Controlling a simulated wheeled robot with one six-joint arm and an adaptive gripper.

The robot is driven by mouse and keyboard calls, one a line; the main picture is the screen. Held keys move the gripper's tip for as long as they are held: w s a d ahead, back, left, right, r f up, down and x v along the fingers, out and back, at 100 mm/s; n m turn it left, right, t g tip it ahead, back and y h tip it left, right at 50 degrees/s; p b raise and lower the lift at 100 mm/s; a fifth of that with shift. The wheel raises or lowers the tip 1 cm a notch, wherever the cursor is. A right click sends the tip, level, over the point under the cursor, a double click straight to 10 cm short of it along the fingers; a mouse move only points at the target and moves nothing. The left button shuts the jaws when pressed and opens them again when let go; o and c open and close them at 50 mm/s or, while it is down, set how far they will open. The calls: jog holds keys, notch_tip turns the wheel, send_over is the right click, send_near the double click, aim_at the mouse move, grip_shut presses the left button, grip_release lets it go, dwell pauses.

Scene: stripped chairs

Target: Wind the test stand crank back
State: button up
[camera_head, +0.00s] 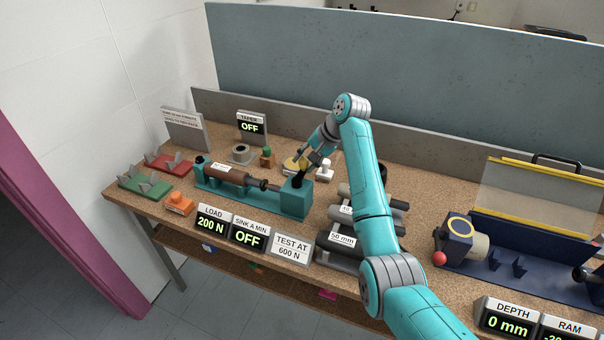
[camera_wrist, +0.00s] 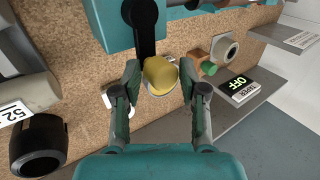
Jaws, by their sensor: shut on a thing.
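The teal test stand (camera_head: 293,202) stands on the left half of the bench, with a brown cylinder (camera_head: 226,173) lying along it. Its crank has a black arm (camera_wrist: 144,28) on the teal end block and a yellow knob (camera_wrist: 160,75). My gripper (camera_head: 305,160) is at the stand's right end, behind the end block. In the wrist view its fingers (camera_wrist: 160,80) stand on either side of the yellow knob, shut on it. The load display (camera_head: 210,221) reads 200 N, and a sign beside it (camera_head: 291,248) reads TEST AT 600 N.
The sink display (camera_head: 250,234) and the taper display (camera_head: 251,127) both read OFF. Grey cylinders (camera_head: 345,240) lie right of the stand, under my arm. Red (camera_head: 168,162) and green (camera_head: 145,185) racks sit at left. A navy machine (camera_head: 520,262) stands at right.

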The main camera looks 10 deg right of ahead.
jog(key=a+n+g, duration=0.1)
jog(key=n, duration=0.1)
jog(key=w+a+n+g+y, duration=0.1)
jog(key=n, duration=0.1)
jog(key=shift+w+n, duration=0.1)
jog(key=shift+n, duration=0.2)
jog(key=shift+g, duration=0.3)
jog(key=shift+w+a+n+g, duration=0.1)
jog(key=shift+a+n+g, duration=0.4)
jog(key=shift+n, duration=0.6)
jog(key=shift+w+a+n+g, duration=0.1)
jog(key=shift+a+n+g, duration=0.4)
jog(key=shift+n, duration=0.6)
jog(key=shift+n+g, duration=0.3)
jog(key=shift+s+a+f, duration=0.1)
